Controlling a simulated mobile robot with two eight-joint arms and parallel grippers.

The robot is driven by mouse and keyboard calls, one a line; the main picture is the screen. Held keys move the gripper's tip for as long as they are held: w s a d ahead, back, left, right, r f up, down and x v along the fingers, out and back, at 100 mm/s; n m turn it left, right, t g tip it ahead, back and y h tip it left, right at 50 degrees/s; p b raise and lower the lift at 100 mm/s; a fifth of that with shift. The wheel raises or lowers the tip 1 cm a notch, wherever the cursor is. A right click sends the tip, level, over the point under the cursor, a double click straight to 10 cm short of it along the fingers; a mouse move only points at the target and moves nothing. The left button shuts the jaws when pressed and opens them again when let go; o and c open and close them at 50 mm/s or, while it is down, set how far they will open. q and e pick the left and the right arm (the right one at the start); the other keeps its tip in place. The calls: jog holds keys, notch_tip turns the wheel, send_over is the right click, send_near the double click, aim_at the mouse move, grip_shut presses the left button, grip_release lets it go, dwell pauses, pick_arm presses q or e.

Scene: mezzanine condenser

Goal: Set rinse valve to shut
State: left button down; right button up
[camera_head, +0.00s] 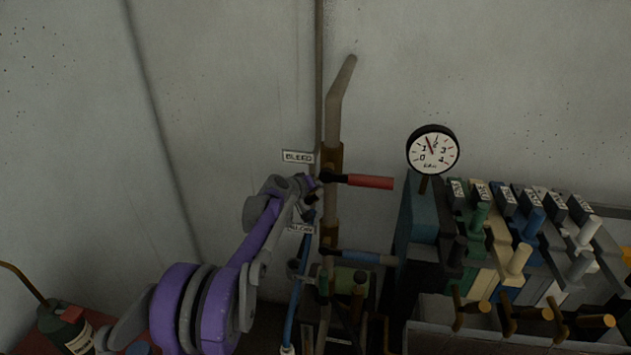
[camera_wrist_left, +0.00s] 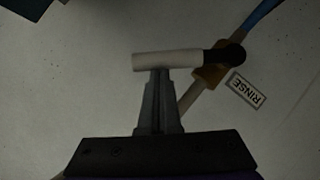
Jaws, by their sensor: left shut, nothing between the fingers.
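The rinse valve shows in the left wrist view as a brass body (camera_wrist_left: 207,77) with a dark pivot and a whitish lever handle (camera_wrist_left: 165,61). The handle lies nearly level in that view, across the blue and pale pipe line. Its RINSE label (camera_wrist_left: 246,91) is beside the body. My left gripper (camera_wrist_left: 159,76) is shut and empty, its tips at the handle's edge; I cannot tell if they touch. In the head view my left arm and gripper (camera_head: 310,192) are by the pipes, and the rinse valve is not discernible there. My right gripper is not in view.
The BLEED valve's red lever (camera_head: 370,182) sticks out right, close to my gripper. A blue-grey lever (camera_head: 358,257) is lower down. A round gauge (camera_head: 432,151) and a bank of coloured levers (camera_head: 520,258) stand at right. A dark bottle (camera_head: 66,330) is at lower left.

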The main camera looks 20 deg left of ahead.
pick_arm(q)
jog(key=shift+w+d+f, duration=0.1)
jog(key=shift+d+f, duration=0.15)
jog(key=shift+d, duration=0.1)
dwell(0.5)
